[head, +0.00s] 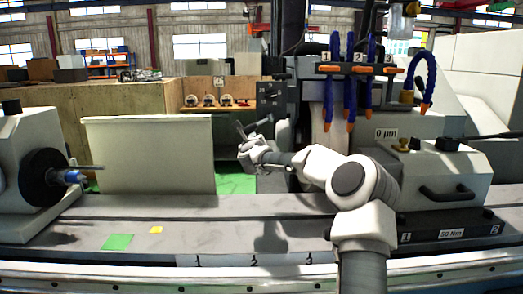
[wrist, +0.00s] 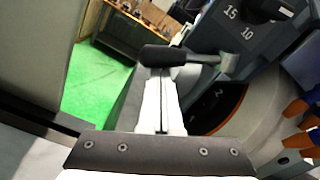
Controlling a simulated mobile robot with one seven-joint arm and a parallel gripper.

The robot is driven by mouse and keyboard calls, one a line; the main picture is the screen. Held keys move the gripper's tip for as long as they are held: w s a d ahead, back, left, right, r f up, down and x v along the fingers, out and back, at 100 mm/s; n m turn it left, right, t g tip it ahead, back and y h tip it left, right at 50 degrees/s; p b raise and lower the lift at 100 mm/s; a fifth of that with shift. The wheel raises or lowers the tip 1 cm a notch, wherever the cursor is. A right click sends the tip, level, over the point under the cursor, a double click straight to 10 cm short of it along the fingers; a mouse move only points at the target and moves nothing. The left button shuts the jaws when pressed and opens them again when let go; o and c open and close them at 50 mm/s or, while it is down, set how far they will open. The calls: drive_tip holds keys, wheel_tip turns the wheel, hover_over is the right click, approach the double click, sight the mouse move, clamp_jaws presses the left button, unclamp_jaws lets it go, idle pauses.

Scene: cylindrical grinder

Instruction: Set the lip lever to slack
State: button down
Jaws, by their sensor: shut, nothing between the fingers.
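A lever with a black grip (wrist: 168,56) and a grey metal arm (wrist: 212,66) sits just past my fingertips in the wrist view. Its grip points left. In the head view a small dark lever (head: 262,121) shows just above my gripper (head: 246,142). No lip or slack marking is readable, so I cannot confirm which lever it is. My gripper (wrist: 161,92) is shut and empty in the wrist view, with its tips at or just below the black grip. Whether they touch it I cannot tell.
A dark panel (wrist: 240,35) with numbers 15 and 10 and a black knob (wrist: 266,8) stands at upper right. Orange-tipped blue hoses (wrist: 300,108) are at right. A pale upright panel (head: 150,155) stands left of my gripper. The grey bed (head: 190,228) runs below.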

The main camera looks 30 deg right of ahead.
drive_tip(key=b+v, duration=0.1)
drive_tip(key=v, duration=1.5)
drive_tip(key=shift+b, duration=0.3)
drive_tip(key=shift+s+a, duration=0.15)
